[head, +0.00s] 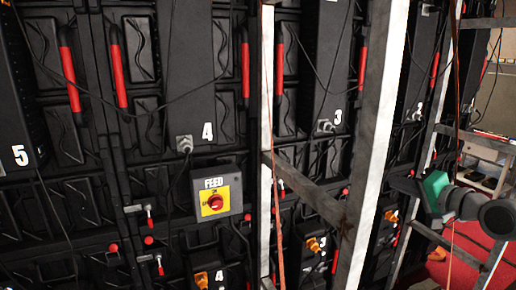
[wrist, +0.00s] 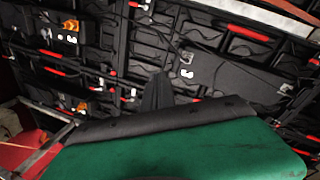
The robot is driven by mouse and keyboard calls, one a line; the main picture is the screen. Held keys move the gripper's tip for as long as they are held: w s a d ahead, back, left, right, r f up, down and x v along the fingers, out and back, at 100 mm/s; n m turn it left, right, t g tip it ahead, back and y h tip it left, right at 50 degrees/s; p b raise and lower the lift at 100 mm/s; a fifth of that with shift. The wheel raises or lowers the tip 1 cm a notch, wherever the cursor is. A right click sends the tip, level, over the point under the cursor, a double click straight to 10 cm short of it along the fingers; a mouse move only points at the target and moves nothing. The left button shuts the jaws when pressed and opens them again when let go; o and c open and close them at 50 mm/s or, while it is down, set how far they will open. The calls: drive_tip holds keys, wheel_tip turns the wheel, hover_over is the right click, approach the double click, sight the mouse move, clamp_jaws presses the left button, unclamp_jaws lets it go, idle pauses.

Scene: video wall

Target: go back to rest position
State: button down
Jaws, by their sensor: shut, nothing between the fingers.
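My gripper (head: 403,185) is at the right of the head view, beyond the pale frame posts, with my green wrist part behind it. In the wrist view my gripper (wrist: 158,90) shows as a dark, narrow shape past the green part. Its fingers are together and hold nothing. It points towards the black panel wall and appears apart from it. The grey FEED box (head: 217,187), with a red rotary knob on a yellow plate, is on the wall left of my gripper.
A pale metal frame post (head: 374,130) with crossbars stands before the wall. The black cabinets (head: 190,75) carry red handles, numbers and hanging cables. Orange connectors (head: 201,279) sit low on the wall.

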drive_tip(key=s+d+f+n+g+h, duration=0.15)
drive_tip(key=d+f, duration=0.25)
drive_tip(key=f, duration=0.5)
drive_tip(key=s+d+f+m+g+h, duration=0.1)
drive_tip(key=s+d+f+g+h, duration=0.2)
drive_tip(key=f, duration=0.5)
drive_tip(key=s+f+g, duration=0.5)
drive_tip(key=s+f, duration=0.4)
drive_tip(key=s, duration=0.1)
drive_tip(key=s+a+f+n+g+h, duration=0.2)
drive_tip(key=s+a+f+g, duration=0.2)
drive_tip(key=s+a, duration=0.75)
drive_tip(key=w+a+r+n+t, duration=0.1)
drive_tip(key=a+r+n, duration=0.1)
drive_tip(key=a, duration=0.6)
drive_tip(key=w+a+r+n+t+y, duration=0.1)
drive_tip(key=w+a+r+n, duration=0.1)
drive_tip(key=a, duration=0.5)
drive_tip(key=shift+w+a+r+n, duration=0.15)
drive_tip(key=shift+a+r+n, duration=0.2)
drive_tip(key=shift+r+n, duration=0.65)
drive_tip(key=shift+f+t, duration=0.25)
